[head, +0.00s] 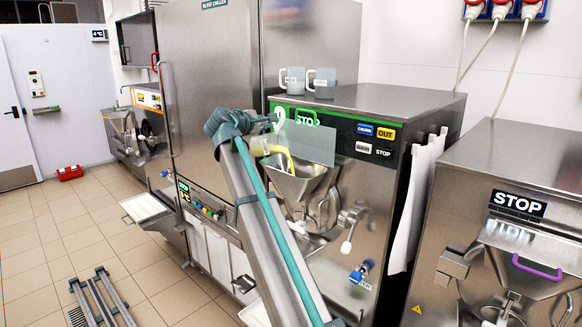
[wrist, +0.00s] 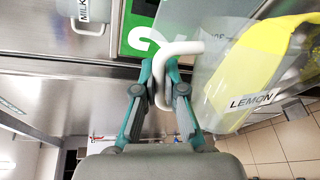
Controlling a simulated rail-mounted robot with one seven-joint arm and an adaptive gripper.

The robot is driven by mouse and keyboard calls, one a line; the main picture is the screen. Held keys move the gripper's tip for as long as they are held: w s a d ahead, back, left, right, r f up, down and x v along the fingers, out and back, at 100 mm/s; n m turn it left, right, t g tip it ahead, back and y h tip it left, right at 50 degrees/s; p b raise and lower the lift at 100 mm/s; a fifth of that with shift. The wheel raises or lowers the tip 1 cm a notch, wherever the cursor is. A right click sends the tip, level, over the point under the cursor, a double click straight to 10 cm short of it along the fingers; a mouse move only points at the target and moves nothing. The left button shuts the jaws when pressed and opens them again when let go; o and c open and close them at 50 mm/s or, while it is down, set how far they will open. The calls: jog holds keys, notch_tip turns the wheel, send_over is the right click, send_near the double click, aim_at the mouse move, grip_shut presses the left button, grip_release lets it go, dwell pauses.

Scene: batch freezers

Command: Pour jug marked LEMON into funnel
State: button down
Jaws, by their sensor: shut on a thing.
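My gripper (wrist: 159,78) is shut on the white handle of the jug marked LEMON (wrist: 225,105) in the wrist view. The jug is clear, with yellow contents, and it looks tilted. In the head view my gripper (head: 270,121) is above and left of the steel funnel (head: 303,188) on the front of the middle machine. A curved yellow shape (head: 286,155) shows over the funnel's mouth; I cannot tell whether it is liquid or a handle.
Two mugs (head: 292,80) (head: 322,83) stand on the middle machine's top; a mug marked MILK (wrist: 90,12) shows in the wrist view. Another machine (head: 510,190) with a purple handle (head: 538,268) stands at right.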

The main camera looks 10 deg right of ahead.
jog(key=shift+s+d, duration=0.35)
jog(key=shift+d, duration=0.1)
jog(key=shift+s+d+f+m+b, duration=0.15)
jog(key=shift+s+d+m+b, duration=0.1)
jog(key=shift+d+m+b, duration=0.2)
jog(key=shift+s+d+r+m+y+b, duration=0.35)
jog(key=shift+d+r+m+y, duration=0.1)
jog(key=shift+m, duration=0.3)
dwell(0.5)
jog(key=shift+s+d+r+m+t+b, duration=0.2)
jog(key=shift+s+d+m+t+b, duration=0.15)
jog(key=shift+d+m, duration=0.25)
dwell(0.4)
